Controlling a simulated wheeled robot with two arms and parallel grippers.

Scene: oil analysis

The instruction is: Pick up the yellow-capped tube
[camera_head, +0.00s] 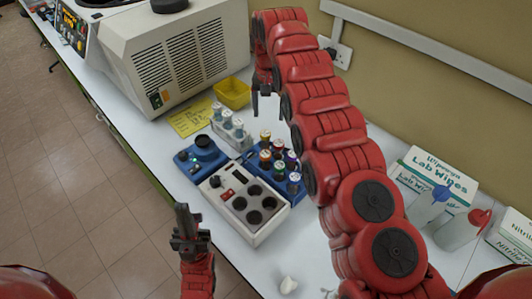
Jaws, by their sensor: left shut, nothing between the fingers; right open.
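A blue rack (292,199) on the white bench holds several upright tubes with coloured caps. The back-left tube (265,136) looks yellow-orange at the cap, but at this size I cannot be sure which cap is yellow. My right gripper (263,97) is open and empty, pointing down behind the rack, apart from the tubes. Its red arm reaches across from the lower right and passes just right of the rack. My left gripper (186,222) is shut and empty, pointing up in front of the bench, left of the grey device.
A grey device with round wells (244,220) and a blue mixer (197,158) stand beside the rack. Behind are a clear rack of tubes (230,133), a yellow bin (232,92) and a large beige machine (185,60). A wipes box (432,185) stands at right.

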